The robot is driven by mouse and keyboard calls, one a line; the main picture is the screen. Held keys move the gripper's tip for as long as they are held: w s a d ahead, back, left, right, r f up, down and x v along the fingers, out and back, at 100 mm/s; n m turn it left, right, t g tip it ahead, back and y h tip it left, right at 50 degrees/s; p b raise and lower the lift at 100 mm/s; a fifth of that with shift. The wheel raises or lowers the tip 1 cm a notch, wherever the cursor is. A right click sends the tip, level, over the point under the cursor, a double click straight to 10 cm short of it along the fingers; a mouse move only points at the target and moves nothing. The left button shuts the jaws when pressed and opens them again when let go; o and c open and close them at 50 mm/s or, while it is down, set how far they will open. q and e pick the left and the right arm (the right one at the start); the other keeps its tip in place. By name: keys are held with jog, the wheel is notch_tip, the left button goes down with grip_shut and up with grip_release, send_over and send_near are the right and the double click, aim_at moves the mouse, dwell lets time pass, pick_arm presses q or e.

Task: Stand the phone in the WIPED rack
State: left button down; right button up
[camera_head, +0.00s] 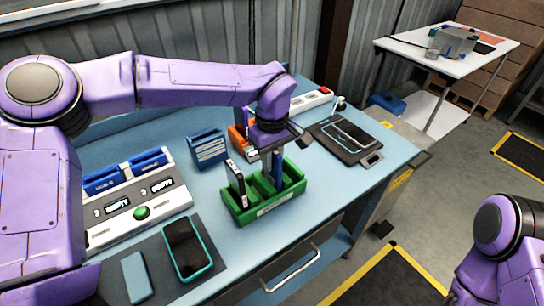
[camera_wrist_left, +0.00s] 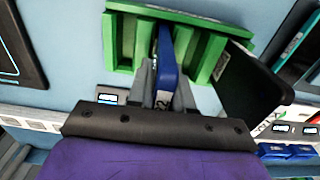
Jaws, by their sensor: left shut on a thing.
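A green slotted rack (camera_head: 270,205) stands on the blue bench; the label on its front is too small to read. My left gripper (camera_head: 271,160) points down over the rack and is shut on a slim blue object (camera_head: 278,170), seen edge-on, perhaps the phone. In the left wrist view this blue object (camera_wrist_left: 165,58) is upright between the fingers and reaches between the rack's green dividers (camera_wrist_left: 207,45). Whether it touches the slot floor is hidden. A black phone (camera_head: 236,180) stands in the rack's left end. My right gripper is out of view.
A teal-edged phone (camera_head: 187,246) lies on a dark mat at front left, beside a blue block (camera_head: 137,278). A white station (camera_head: 140,212) with blue docks stands left. A blue box (camera_head: 208,149) is behind the rack. Another phone (camera_head: 346,133) lies on a dark pad at right.

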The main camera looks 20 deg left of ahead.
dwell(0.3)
pick_arm(q)
jog(key=c, duration=0.9)
grip_release()
jog(key=shift+c, duration=0.2)
notch_tip(320, 180, up, 11)
jog(key=shift+f+b, duration=0.2)
jog(key=shift+b, duration=0.15)
notch_tip(320, 180, up, 7)
jog(key=p, duration=0.9)
